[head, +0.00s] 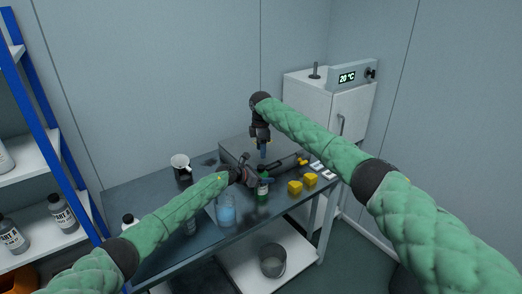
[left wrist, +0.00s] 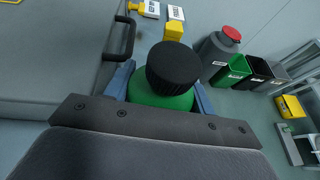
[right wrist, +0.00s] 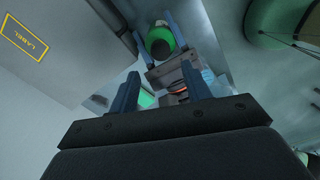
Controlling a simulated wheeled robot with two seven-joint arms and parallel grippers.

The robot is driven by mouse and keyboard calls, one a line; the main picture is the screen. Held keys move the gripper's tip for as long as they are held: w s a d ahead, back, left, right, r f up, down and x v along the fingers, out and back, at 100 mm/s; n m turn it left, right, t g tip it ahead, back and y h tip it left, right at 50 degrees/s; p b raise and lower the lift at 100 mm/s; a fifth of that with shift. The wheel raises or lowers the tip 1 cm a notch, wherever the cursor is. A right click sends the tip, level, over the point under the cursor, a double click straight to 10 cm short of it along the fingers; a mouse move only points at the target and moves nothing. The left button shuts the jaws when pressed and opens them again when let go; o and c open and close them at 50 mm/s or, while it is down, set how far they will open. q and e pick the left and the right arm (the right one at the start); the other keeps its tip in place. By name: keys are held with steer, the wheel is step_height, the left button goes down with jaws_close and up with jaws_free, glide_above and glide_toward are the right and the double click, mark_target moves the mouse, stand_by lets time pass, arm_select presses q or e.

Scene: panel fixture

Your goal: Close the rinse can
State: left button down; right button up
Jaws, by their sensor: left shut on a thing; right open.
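The rinse can appears to be the green can (head: 262,192) standing at the middle of the table. A ribbed black cap (left wrist: 175,66) sits on its top in the left wrist view, where the green shoulder (left wrist: 160,99) shows below it. I cannot tell whether the cap is tight. My left gripper (head: 258,180) is shut around the can below the cap, one blue finger on each side. My right gripper (head: 263,152) is open and empty above the can, pointing down.
A grey box with a black handle (left wrist: 127,38) stands close beside the can. A beaker of blue liquid (head: 226,212), yellow blocks (head: 295,187) and a black-and-white mug (head: 181,167) are on the table (head: 150,190). A white cabinet (head: 308,100) stands behind right.

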mark_target(261, 166)
steer(key=shift+f, duration=4)
steer(key=c, duration=1)
steer(key=o, duration=1.1)
steer(key=shift+c, duration=0.2)
steer(key=shift+r, duration=0.1)
steer(key=shift+r, duration=2.2)
steer(key=o, duration=0.6)
steer(key=shift+c, duration=0.2)
step_height(261, 166, up, 12)
